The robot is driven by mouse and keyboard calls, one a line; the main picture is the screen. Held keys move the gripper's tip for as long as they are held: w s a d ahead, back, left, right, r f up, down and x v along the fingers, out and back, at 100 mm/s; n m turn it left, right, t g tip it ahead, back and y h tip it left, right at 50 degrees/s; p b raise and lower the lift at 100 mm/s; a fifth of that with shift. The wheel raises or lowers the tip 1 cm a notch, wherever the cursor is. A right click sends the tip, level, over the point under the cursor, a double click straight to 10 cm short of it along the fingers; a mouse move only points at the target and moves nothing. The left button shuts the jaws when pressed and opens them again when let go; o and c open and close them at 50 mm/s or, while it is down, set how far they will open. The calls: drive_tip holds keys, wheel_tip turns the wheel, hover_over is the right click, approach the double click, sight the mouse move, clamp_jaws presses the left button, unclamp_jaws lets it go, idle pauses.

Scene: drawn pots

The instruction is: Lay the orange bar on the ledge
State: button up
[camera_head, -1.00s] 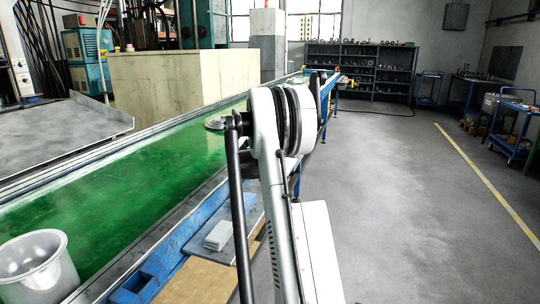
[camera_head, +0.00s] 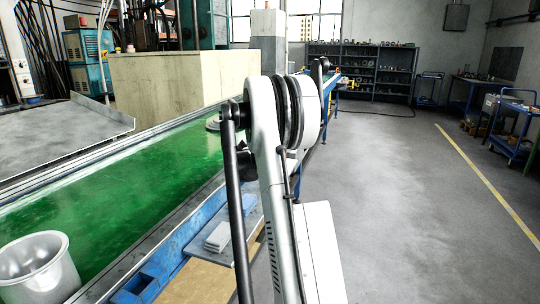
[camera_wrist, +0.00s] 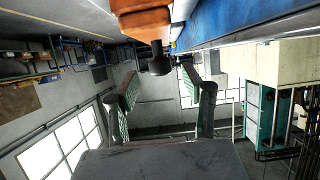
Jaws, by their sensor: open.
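An orange-brown piece (camera_wrist: 142,22), which looks like the orange bar, shows at the top of the wrist view. It is cut off by the frame's upper edge. A dark rounded part (camera_wrist: 160,62) hangs in the picture just below it; I cannot tell whether they are joined. My gripper (camera_wrist: 161,72) is open, its two fingers apart with the dark part showing near the gap between their tips. I see nothing clamped between the fingers. In the head view my gripper and the bar are hidden by my arm. I cannot make out the ledge for certain.
A green conveyor belt (camera_head: 110,200) runs along the left, with a silver pot (camera_head: 38,268) at its near end. A grey disc (camera_head: 213,124) lies farther along, partly covered by my arm. Grey blocks (camera_head: 218,237) lie on a lower shelf.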

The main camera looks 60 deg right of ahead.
drive_tip(key=v, duration=0.8)
drive_tip(key=shift+p, duration=0.35)
drive_tip(key=s+a+r+n+t+y, duration=0.1)
drive_tip(key=s+a+r+n+y, duration=0.15)
drive_tip(key=a, duration=1.35)
drive_tip(key=s+a+r+n+t+y, duration=0.1)
drive_tip(key=a+r+n+t+y, duration=0.2)
drive_tip(key=a, duration=1.3)
drive_tip(key=s+a+f+n+y, duration=0.2)
drive_tip(key=s+a, duration=0.4)
drive_tip(key=a, duration=0.4)
drive_tip(key=s+a+f+n+y, duration=0.2)
drive_tip(key=s+a+n+y, duration=0.1)
drive_tip(key=s+a, duration=0.4)
drive_tip(key=s+a+f+n+y, duration=0.2)
drive_tip(key=s+a+n, duration=0.2)
drive_tip(key=a, duration=0.9)
drive_tip(key=s, duration=0.2)
drive_tip(key=shift+s+g, duration=0.4)
drive_tip(key=shift+y, duration=0.25)
